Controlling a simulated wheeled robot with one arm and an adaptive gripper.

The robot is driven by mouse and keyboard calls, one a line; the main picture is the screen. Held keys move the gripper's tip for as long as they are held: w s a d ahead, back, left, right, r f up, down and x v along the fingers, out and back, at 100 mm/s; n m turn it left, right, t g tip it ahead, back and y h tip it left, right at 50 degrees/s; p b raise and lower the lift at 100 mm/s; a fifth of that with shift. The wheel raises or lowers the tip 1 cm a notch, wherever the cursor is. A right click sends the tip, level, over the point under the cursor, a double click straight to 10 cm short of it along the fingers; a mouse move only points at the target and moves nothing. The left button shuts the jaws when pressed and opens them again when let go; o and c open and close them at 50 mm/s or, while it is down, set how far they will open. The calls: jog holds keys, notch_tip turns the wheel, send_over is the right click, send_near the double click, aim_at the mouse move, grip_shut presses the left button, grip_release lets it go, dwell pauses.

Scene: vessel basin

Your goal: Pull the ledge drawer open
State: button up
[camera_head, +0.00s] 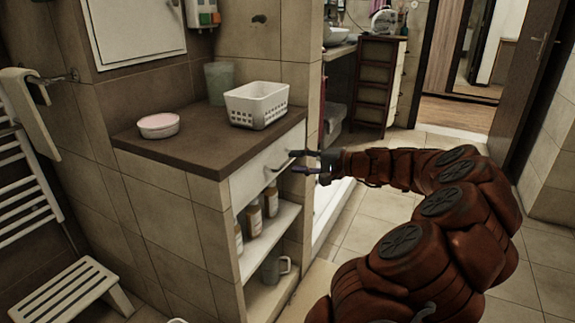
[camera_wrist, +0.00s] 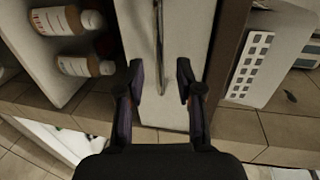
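The ledge drawer (camera_head: 248,184) has a white front just below the brown ledge top and looks shut, flush with the unit. Its thin metal handle (camera_head: 284,164) is near the right part of the front. My gripper (camera_head: 297,161) is open at the handle, its two dark fingers apart. In the wrist view the white drawer front (camera_wrist: 134,25) runs up the picture. The handle bar (camera_wrist: 158,45) lies ahead, lined up between the open fingers of my gripper (camera_wrist: 160,84). I cannot tell whether the fingers touch it.
On the ledge top (camera_head: 200,148) stand a white basket (camera_head: 257,106), a pink-topped round dish (camera_head: 158,126) and a cup (camera_head: 219,84). Open shelves below hold bottles (camera_head: 254,220) and a grey mug (camera_head: 275,266).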

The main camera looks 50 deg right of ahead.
aim_at(287, 162)
jog(key=shift+b+x, duration=0.3)
jog(key=shift+x, duration=1.6)
grip_shut()
